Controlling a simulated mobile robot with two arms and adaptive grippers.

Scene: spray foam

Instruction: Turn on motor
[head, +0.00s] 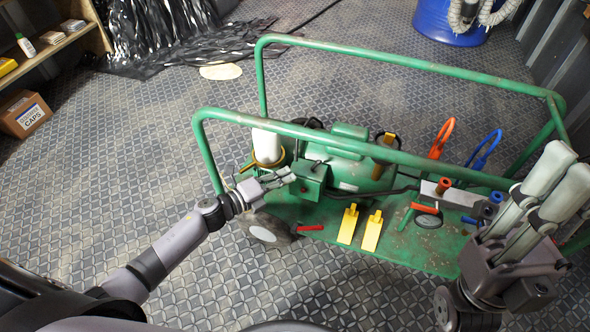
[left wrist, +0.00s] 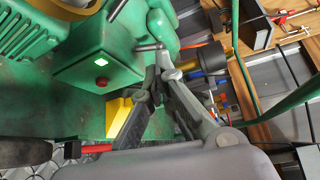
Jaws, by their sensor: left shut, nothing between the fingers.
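The green motor (head: 348,140) sits on a green tube-frame cart. A green switch box (head: 311,183) is fixed at its left end. My left gripper (head: 291,174) is shut and empty, beside the box in the head view. In the left wrist view its fingertips (left wrist: 162,70) come together close to the lever; I cannot tell whether they touch it. My right gripper (head: 562,170) is raised at the right, its finger gap unclear.
Green rails (head: 400,155) cross above the cart. Yellow pedals (head: 372,231), a red handle (head: 311,228), and orange (head: 441,138) and blue (head: 485,150) hose loops are on it. A blue barrel (head: 450,22) stands behind. The patterned floor at left is mostly clear.

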